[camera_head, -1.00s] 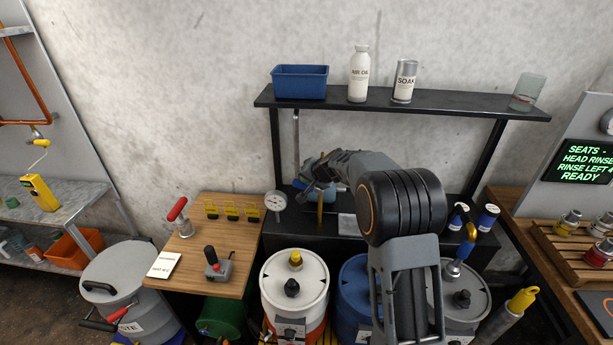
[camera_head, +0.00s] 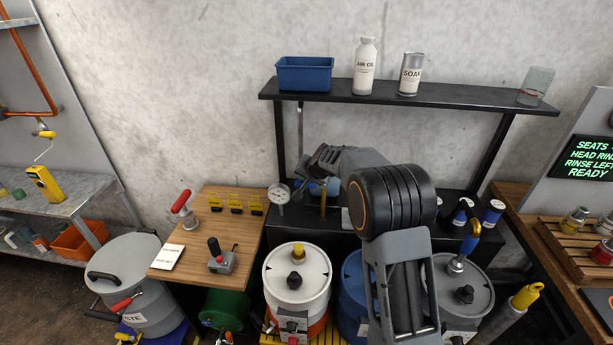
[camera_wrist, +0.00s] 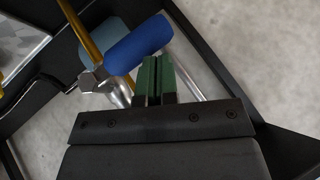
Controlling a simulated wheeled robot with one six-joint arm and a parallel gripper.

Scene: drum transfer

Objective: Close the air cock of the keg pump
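In the wrist view, a blue-sleeved lever (camera_wrist: 138,45), which looks like the air cock's handle, runs from a metal fitting (camera_wrist: 98,80) toward the upper right. A brass-coloured tube (camera_wrist: 82,28) rises beside it. My gripper (camera_wrist: 153,78) has its green fingers side by side, with only a thin dark line between them. Their tips lie by the lower right side of the blue lever. I cannot tell whether they touch it.
A black shelf (camera_head: 440,98) with a blue tub (camera_head: 304,74) and bottles is above the bench. A gauge (camera_head: 279,194) stands left of my gripper. A white-lidded drum (camera_head: 297,272) and a grey drum with a blue-handled tap (camera_head: 468,245) stand in front.

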